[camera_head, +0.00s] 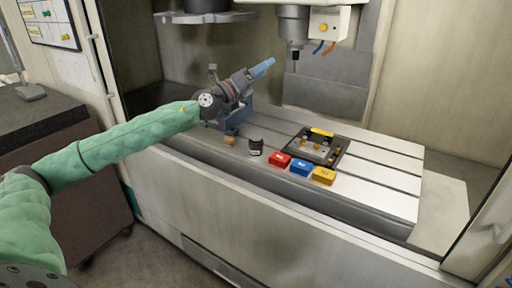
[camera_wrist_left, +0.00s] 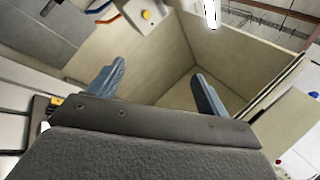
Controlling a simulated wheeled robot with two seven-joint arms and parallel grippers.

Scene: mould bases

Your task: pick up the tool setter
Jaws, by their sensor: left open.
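A short dark cylinder (camera_head: 256,147) with a pale label stands on the machine bed, left of the red box. It may be the tool setter, but I cannot tell for sure. My left gripper (camera_head: 264,67) is raised above the left part of the bed, pointing up and to the right, away from the cylinder. In the left wrist view its two blue fingers (camera_wrist_left: 158,72) are apart with nothing between them. The cylinder does not show there. My right gripper is out of view.
A blue vise-like fixture (camera_head: 238,119) stands below my left gripper, with a small orange-brown block (camera_head: 229,140) before it. Red (camera_head: 280,160), blue (camera_head: 301,168) and yellow (camera_head: 324,176) boxes line the bed's front. A dark tray (camera_head: 345,146) lies behind them. The spindle (camera_head: 293,55) hangs above.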

